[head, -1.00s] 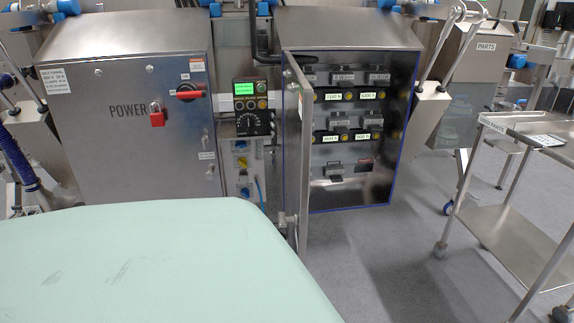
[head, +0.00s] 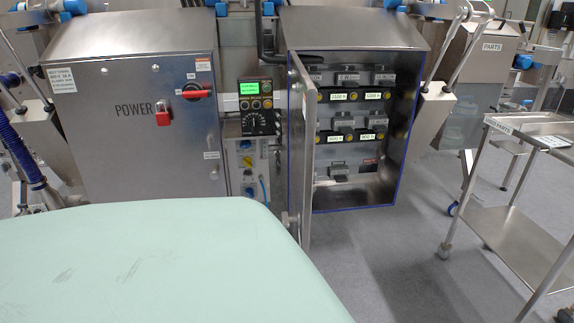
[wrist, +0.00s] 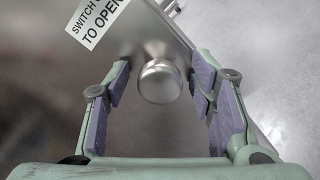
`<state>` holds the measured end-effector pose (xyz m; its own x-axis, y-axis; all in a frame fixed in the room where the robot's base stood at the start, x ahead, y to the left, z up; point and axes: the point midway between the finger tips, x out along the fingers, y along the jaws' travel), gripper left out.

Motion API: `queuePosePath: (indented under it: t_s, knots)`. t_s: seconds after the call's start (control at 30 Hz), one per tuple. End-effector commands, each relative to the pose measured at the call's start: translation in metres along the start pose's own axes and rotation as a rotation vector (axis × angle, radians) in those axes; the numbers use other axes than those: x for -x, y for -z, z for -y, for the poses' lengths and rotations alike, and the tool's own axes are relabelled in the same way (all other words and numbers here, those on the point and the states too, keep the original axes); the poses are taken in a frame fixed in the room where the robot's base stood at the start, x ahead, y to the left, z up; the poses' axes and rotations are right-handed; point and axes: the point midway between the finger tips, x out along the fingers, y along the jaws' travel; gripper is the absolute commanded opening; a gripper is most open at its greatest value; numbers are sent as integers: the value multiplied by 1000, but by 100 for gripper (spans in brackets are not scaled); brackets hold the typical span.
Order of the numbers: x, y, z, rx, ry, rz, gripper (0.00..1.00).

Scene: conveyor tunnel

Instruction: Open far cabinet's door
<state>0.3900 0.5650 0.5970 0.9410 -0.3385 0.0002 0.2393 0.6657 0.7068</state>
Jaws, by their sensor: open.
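The right cabinet (head: 352,32) is a steel box with a blue-edged opening, and its door (head: 306,150) stands swung out toward me, seen nearly edge-on. Inside are several dark breaker-like units. The left cabinet (head: 130,110) is shut, marked POWER, with a red padlock (head: 163,118) and a red switch handle (head: 197,94). In the wrist view, my gripper (wrist: 162,70) is open, with its pads on either side of a round metal knob (wrist: 160,84) on a steel panel, apart from it. A label (wrist: 98,18) there reads "SWITCH … TO OPEN". My gripper does not show in the head view.
A control box (head: 254,104) with a green screen sits between the cabinets. A steel cart (head: 510,235) stands at the right, and a PARTS bin (head: 485,60) behind it. Grey floor (head: 400,270) is clear between the open cabinet and the cart.

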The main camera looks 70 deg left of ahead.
Motion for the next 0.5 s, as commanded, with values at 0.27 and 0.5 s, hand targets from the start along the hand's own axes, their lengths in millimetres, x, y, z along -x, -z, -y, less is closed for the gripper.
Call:
queuePosePath:
  t_s: [0.27, 0.5]
  knots:
    - [0, -2, -2, 0, 0, 0, 51]
    - [0, -28, -28, -6, 0, 0, 51]
